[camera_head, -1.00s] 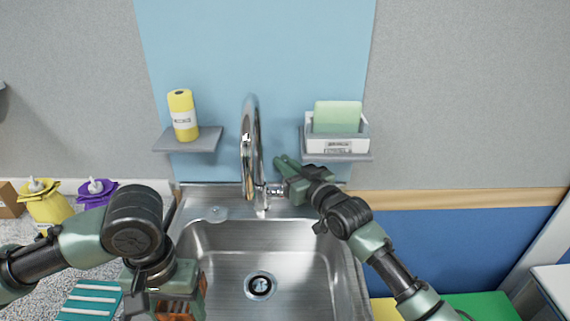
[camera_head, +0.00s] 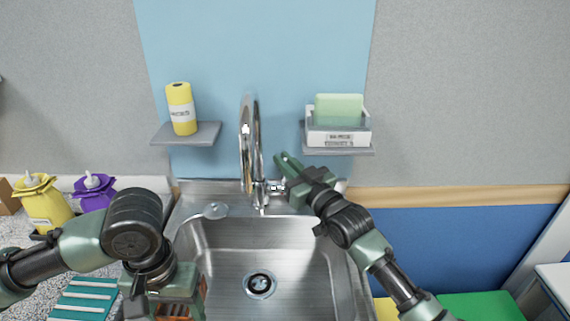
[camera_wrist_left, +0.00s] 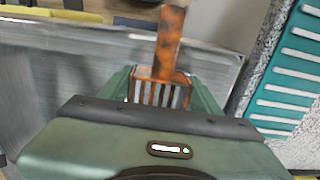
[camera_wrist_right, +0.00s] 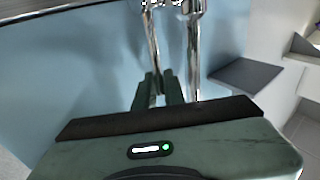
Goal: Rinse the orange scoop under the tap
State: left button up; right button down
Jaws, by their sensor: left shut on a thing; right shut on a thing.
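The orange scoop (camera_wrist_left: 169,42) is in my left gripper (camera_wrist_left: 160,92), between its fingers in the left wrist view; a slotted part shows there. In the head view only a bit of orange shows at the bottom edge, by the sink's front left. The chrome tap (camera_head: 248,150) stands upright behind the sink (camera_head: 300,250), its spout arching over the basin. My right gripper (camera_head: 282,172) is at the tap's right side, shut on its chrome lever (camera_wrist_right: 152,50); the exact contact is partly hidden. I see no clear water stream.
The sink's drain (camera_head: 260,285) is in clear view. A left shelf (camera_head: 188,134) holds a yellow bottle (camera_head: 181,110); a right shelf (camera_head: 338,151) holds a white tray with a green sponge (camera_head: 338,108).

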jog(key=c, duration=1.5)
grip_release()
jog(key=shift+s+d, duration=0.1)
jog(key=p+v, duration=0.5)
jog(key=v, duration=0.6)
jog(key=shift+s+d, duration=0.25)
jog(key=shift+s, duration=0.05)
jog(key=shift+f, duration=0.15)
